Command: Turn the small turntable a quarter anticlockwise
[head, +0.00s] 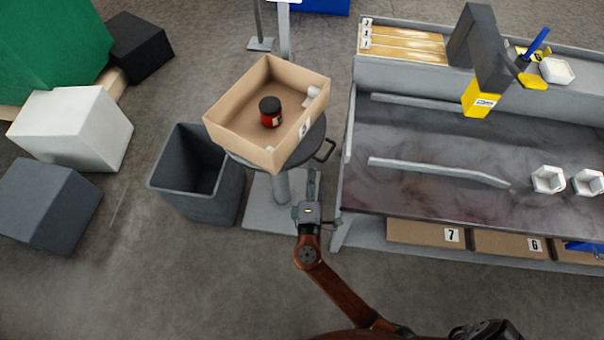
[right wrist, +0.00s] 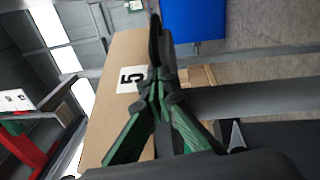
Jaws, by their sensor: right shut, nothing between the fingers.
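The small turntable (head: 313,146) is a dark round disc on a grey pedestal, with a dark loop handle (head: 328,151) at its right rim. An open cardboard box (head: 240,148) sits on it and hides most of the disc. The box holds a red jar with a black lid (head: 270,113) and a small white item (head: 312,94). My right gripper (head: 311,174) is shut and empty, just in front of the disc and left below the handle. In the right wrist view its fingers (right wrist: 155,22) are together before the box's side, labelled 5 (right wrist: 131,79). My left gripper is out of view.
A dark grey bin (head: 199,200) stands left of the pedestal. A workbench (head: 430,185) with rails and white hexagonal cups stands close on the right. Numbered boxes lie under it. White and grey blocks lie at the left. Floor in front is clear.

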